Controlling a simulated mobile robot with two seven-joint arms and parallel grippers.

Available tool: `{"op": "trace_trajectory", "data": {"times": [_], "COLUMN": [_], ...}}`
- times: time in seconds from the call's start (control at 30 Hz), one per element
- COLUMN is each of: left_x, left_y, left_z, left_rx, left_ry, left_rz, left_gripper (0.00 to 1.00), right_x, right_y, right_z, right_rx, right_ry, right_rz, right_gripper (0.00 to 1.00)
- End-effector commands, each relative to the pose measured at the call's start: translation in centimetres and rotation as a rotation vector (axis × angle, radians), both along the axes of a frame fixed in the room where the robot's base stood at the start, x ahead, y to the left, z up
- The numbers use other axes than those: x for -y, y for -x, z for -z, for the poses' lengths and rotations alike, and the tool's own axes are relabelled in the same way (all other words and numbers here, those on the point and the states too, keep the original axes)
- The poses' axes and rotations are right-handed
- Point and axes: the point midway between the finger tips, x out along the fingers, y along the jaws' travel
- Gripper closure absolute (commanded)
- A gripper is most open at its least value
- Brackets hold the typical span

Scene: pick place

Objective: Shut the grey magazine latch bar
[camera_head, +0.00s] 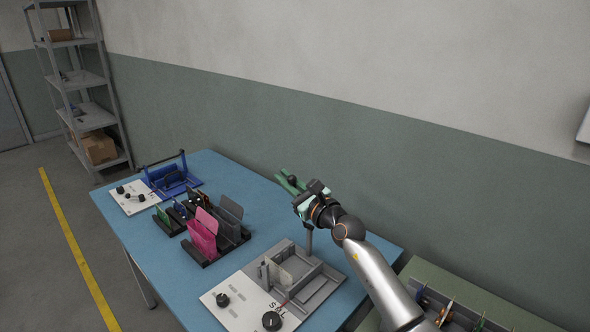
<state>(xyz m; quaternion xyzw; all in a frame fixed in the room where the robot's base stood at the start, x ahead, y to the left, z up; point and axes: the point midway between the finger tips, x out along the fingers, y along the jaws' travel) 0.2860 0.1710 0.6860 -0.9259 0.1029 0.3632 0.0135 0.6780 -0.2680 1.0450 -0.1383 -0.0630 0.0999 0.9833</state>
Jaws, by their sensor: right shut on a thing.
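The grey magazine (318,289) stands on the near right part of the blue table, joined to a white panel with black knobs. A thin grey upright piece of its latch bar (308,240) rises from the magazine's far side. My right gripper (302,207) is at the top of this piece, shut on the latch bar, which stands raised. The jaws and the bar's upper end are mostly hidden. Green pieces (290,183) show just beyond the gripper; I cannot tell what they belong to. A pale plate (277,272) stands in the magazine. My left gripper is not in view.
A blue magazine (172,180) with its bar raised stands at the table's far left. Black racks (229,239) with pink, grey and green boards stand mid-table. A green table (480,296) with a dark rack adjoins at the right. The blue table's (262,203) far strip is bare.

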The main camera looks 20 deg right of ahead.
Motion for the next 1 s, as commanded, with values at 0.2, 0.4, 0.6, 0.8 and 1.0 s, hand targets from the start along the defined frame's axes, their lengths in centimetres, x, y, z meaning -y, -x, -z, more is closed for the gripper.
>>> {"op": "trace_trajectory", "data": {"times": [0.2, 0.4, 0.6, 0.8, 1.0], "left_x": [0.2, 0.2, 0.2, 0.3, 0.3], "left_y": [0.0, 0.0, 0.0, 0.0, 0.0], "left_z": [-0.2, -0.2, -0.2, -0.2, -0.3], "left_rx": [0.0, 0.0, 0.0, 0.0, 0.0], "left_ry": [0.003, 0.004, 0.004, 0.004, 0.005], "left_rz": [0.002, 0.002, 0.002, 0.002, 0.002], "left_gripper": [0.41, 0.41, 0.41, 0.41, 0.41], "right_x": [-1.2, -1.6, -1.7, -1.7, -1.7], "right_y": [0.5, 0.7, 0.7, 0.7, 0.7], "right_z": [0.6, 0.8, 0.8, 0.8, 0.8], "right_rx": [0.032, 0.042, 0.044, 0.044, 0.044], "right_ry": [0.077, 0.105, 0.107, 0.106, 0.106], "right_rz": [0.0, 0.001, 0.001, 0.001, 0.001], "right_gripper": [1.0, 1.0, 1.0, 0.84, 0.61]}}
